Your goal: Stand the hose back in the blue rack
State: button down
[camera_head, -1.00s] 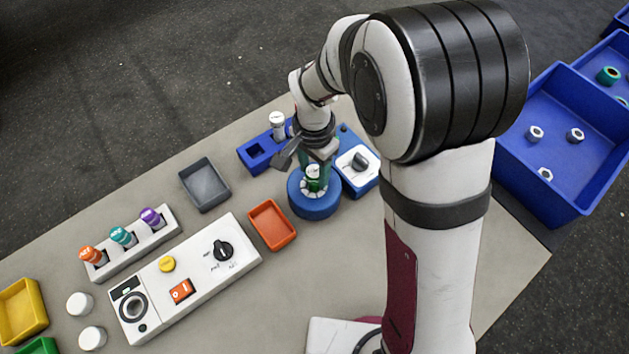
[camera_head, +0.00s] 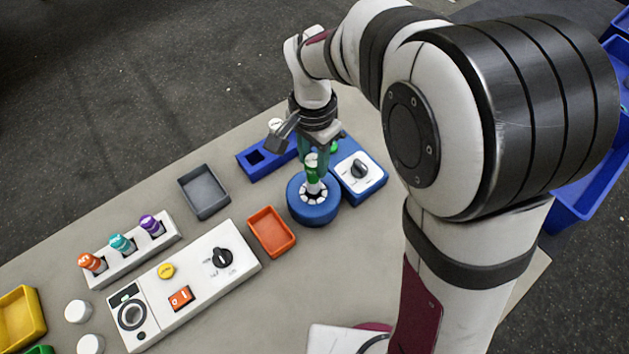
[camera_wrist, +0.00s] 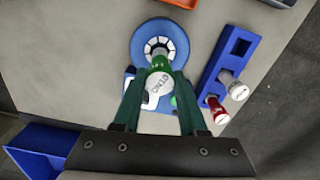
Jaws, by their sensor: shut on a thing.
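My gripper (camera_head: 314,165) is shut on a green piece with a white lettered end, which I take to be the hose (camera_wrist: 158,84). It is upright over the middle of the round blue base (camera_head: 326,213), also seen in the wrist view (camera_wrist: 178,40). I cannot tell whether its lower end is clear of the base's white ring. The blue rack (camera_head: 247,172) is behind and left of my gripper. In the wrist view the rack (camera_wrist: 228,62) has an empty square socket, with a white-capped piece (camera_wrist: 238,92) and a red piece (camera_wrist: 216,109) at its other end.
A blue box with a white top and black dial (camera_head: 359,168) stands close right of the base. A grey tray (camera_head: 204,192) and an orange tray (camera_head: 271,232) lie left of it. A white control panel (camera_head: 200,282) and a three-slot holder (camera_head: 135,253) are farther left.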

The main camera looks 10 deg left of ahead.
jog(key=shift+r, duration=0.2)
jog(key=w+a+r, duration=0.1)
jog(key=w+a, duration=0.3)
jog(key=a, duration=0.4)
jog(key=w+a+r, duration=0.1)
jog(key=w+a, duration=0.3)
jog(key=a, duration=0.3)
jog(key=shift+a+f, duration=0.1)
jog(key=shift+f, duration=2.1)
jog(key=shift+f, duration=0.85)
jog(key=shift+f, duration=1.5)
jog(key=shift+f, duration=0.1)
